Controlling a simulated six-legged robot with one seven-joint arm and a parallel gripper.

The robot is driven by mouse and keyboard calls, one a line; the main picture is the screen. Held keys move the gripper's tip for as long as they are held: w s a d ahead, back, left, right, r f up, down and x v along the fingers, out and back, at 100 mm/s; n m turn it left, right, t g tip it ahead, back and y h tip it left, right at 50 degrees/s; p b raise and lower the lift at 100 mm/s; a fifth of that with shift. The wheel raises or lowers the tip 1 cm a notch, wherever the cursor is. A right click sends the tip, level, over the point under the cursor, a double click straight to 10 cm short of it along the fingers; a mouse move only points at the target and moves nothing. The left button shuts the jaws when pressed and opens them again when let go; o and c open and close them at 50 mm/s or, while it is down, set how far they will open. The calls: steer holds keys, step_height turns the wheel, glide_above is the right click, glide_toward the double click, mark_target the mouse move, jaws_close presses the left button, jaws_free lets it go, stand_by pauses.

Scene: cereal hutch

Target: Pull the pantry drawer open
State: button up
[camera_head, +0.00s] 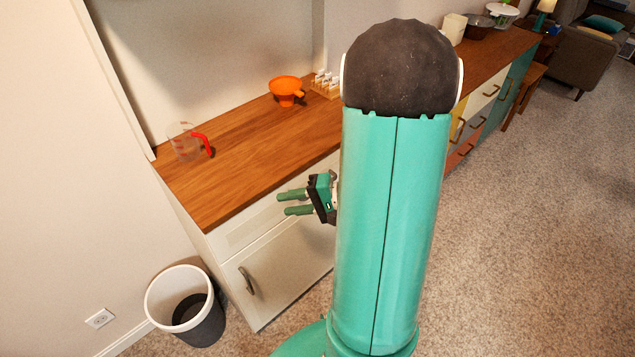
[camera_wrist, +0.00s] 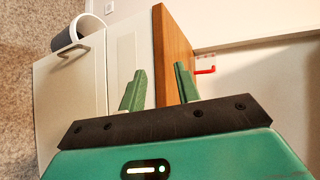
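The pantry drawer is most likely the white drawer front (camera_head: 240,230) just under the wooden counter, above a cabinet door (camera_head: 290,275). It looks closed, and I see no handle on its visible part; my arm hides its right part. In the wrist view, turned sideways, the drawer front (camera_wrist: 121,50) lies between the counter edge and the door. My gripper (camera_head: 284,204) is open and empty, in front of the cabinet near counter height. In the wrist view the two green fingers (camera_wrist: 160,67) are spread apart, with nothing between them. Contact with the drawer cannot be told.
The door has a curved metal handle (camera_head: 247,281). A white-rimmed bin (camera_head: 165,292) stands at the cabinet's left. On the counter (camera_head: 235,165) are a clear measuring jug (camera_head: 184,143), an orange funnel (camera_head: 286,88) and a small rack (camera_head: 325,83). Carpet (camera_head: 535,230) at right is free.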

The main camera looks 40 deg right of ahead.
steer(key=s+d+f+m+t+h, duration=0.35)
steer(key=d+f+h, duration=0.2)
steer(key=d, duration=0.25)
steer(key=s+d+f+m+t+h, duration=0.2)
steer(key=s+d+f+m+h, duration=0.15)
steer(key=d+f, duration=0.4)
steer(key=w, duration=1.4)
steer(key=shift+d+f, duration=0.35)
steer(key=shift+d, duration=0.05)
jaws_close()
